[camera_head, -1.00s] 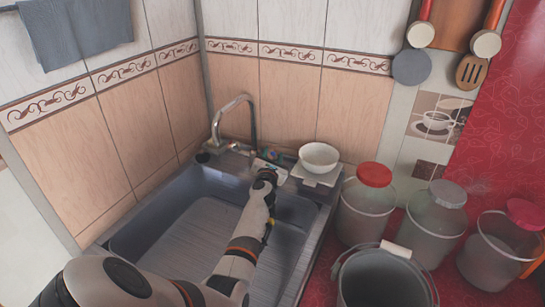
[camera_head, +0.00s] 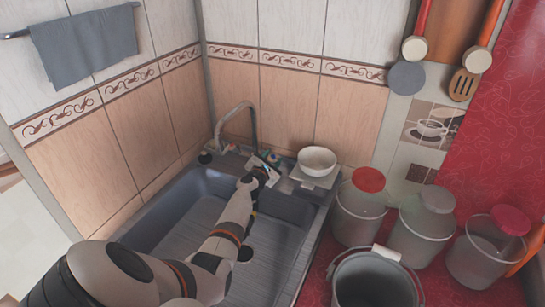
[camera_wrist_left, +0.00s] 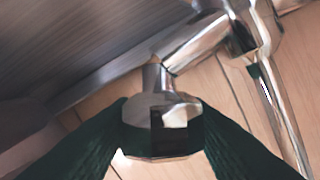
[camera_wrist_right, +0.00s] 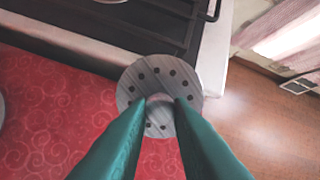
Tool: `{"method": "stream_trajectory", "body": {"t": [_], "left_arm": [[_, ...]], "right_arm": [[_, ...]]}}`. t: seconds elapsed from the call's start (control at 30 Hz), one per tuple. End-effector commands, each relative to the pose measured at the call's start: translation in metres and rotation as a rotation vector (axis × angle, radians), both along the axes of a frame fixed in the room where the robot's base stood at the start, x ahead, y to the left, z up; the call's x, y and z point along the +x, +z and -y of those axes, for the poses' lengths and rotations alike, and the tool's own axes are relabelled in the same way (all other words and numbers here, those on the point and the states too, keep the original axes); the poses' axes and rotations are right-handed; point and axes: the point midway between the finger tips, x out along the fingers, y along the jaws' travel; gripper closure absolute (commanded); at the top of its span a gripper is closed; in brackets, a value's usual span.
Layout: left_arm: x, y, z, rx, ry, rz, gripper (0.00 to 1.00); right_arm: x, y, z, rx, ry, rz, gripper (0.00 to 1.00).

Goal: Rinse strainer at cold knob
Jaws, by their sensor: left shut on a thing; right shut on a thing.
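In the left wrist view, the green fingers of my left gripper (camera_wrist_left: 163,128) are shut on a shiny chrome knob (camera_wrist_left: 150,104) at the tap. The head view shows this gripper (camera_head: 262,171) behind the sink, right of the curved spout (camera_head: 252,122); the knob's colour mark is not clear. In the right wrist view, the strainer (camera_wrist_right: 138,86) is a round grey disc with a ring of dark holes. My right gripper (camera_wrist_right: 161,100) is shut on its raised middle, and the disc shows over the red counter's edge. The right gripper is outside the head view.
The sink basin (camera_head: 183,232) looks empty under my left arm. A white bowl (camera_head: 318,158) stands on a small pale stand at its back right. Several lidded buckets (camera_head: 358,222) and an open bucket (camera_head: 375,282) stand on the red counter. A black stove (camera_wrist_right: 150,25) shows in the right wrist view.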

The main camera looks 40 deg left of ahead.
Motion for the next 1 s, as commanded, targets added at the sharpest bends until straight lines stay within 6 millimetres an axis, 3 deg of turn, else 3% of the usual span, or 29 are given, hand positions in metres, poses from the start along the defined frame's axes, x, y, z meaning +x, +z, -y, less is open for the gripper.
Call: {"method": "stream_trajectory", "body": {"t": [0.07,0.1,0.2,0.5,0.63,1.0], "left_arm": [[0.0,-0.001,0.001,0.003,-0.001,-0.001,0.81],[0.0,-0.001,0.001,0.003,-0.001,-0.001,0.54],[0.0,-0.001,0.0,0.003,0.0,-0.001,0.38],[-0.001,0.0,0.001,0.001,0.0,0.0,0.37],[-0.01,0.002,0.004,0.002,0.001,-0.003,0.37],[-0.078,0.01,0.029,0.002,0.0,-0.004,0.37]], "right_arm": [[0.0,0.0,0.0,0.0,0.0,0.0,1.0],[0.0,0.0,0.0,0.0,0.0,0.0,1.0],[0.0,0.0,0.0,0.0,0.0,0.0,1.0],[0.0,0.001,0.0,0.0,0.0,0.0,1.0],[0.0,0.008,0.0,0.0,0.0,0.0,1.0],[0.0,0.04,0.0,0.0,0.0,0.0,1.0]]}}
